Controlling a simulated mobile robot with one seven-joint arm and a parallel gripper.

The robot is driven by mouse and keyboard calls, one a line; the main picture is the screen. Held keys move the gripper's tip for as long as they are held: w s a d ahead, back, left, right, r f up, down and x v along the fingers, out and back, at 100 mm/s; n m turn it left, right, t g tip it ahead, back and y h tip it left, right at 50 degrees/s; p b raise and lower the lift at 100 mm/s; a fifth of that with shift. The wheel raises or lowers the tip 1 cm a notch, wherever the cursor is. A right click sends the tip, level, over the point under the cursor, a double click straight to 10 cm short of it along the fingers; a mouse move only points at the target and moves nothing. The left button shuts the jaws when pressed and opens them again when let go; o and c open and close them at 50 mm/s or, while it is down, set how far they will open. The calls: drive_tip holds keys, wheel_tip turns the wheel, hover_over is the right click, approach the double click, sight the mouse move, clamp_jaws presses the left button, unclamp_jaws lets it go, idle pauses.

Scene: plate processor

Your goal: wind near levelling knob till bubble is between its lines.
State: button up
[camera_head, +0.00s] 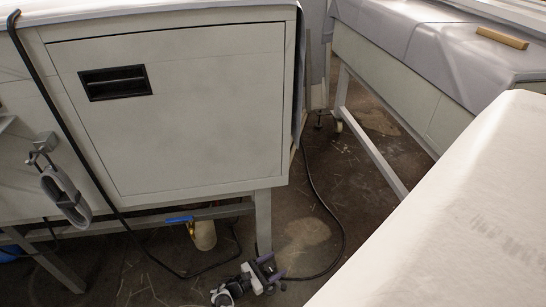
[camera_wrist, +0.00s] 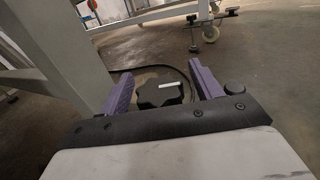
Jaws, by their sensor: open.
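A black lobed knob (camera_wrist: 158,95) with a white mark on top sits between the two purple fingers of my gripper (camera_wrist: 160,72) in the wrist view. The fingers are spread to either side of it, with a gap visible on the right; contact on the left is unclear. In the head view my gripper (camera_head: 267,272) is low by the foot of the cabinet leg (camera_head: 263,220), and I cannot make out the knob there. No bubble or level lines can be made out in either view.
The pale cabinet (camera_head: 190,110) stands above on metal legs. A black cable (camera_head: 335,235) loops over the floor to the right. A caster (camera_wrist: 210,33) and a levelling foot (camera_wrist: 193,47) stand farther back. A white surface (camera_head: 450,220) fills the lower right.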

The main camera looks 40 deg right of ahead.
drive_tip(key=c, duration=1)
drive_tip(key=shift+o, duration=0.2)
drive_tip(key=shift+f+g+b, duration=0.1)
drive_tip(key=shift+g+b, duration=0.2)
drive_tip(key=shift+s+f+m+g+y+b, duration=0.15)
drive_tip(key=shift+m+g+y+b, duration=0.25)
drive_tip(key=shift+m+g+b, duration=0.7)
drive_tip(key=m+g+y+b, duration=0.1)
drive_tip(key=g+b, duration=0.1)
drive_tip(key=m+g+y+b, duration=0.1)
drive_tip(key=m+g+b, duration=0.1)
drive_tip(key=g+b, duration=0.1)
drive_tip(key=shift+s+a+f, duration=0.1)
drive_tip(key=shift+s+f, duration=0.05)
drive_tip(key=m+g+y+b, duration=0.2)
drive_tip(key=b, duration=0.1)
drive_tip(key=shift+s+a+g+y, duration=0.1)
drive_tip(key=shift+s+g+y, duration=0.05)
drive_tip(key=shift+g+y, duration=0.2)
drive_tip(key=m+g+y+b, duration=0.1)
drive_tip(key=m+y+b, duration=0.1)
drive_tip(key=b, duration=0.1)
drive_tip(key=shift+s+a+r+g+y, duration=0.1)
drive_tip(key=shift+a+r+g+y, duration=0.05)
drive_tip(key=shift+r+g+y, duration=0.15)
drive_tip(key=shift+m, duration=0.3)
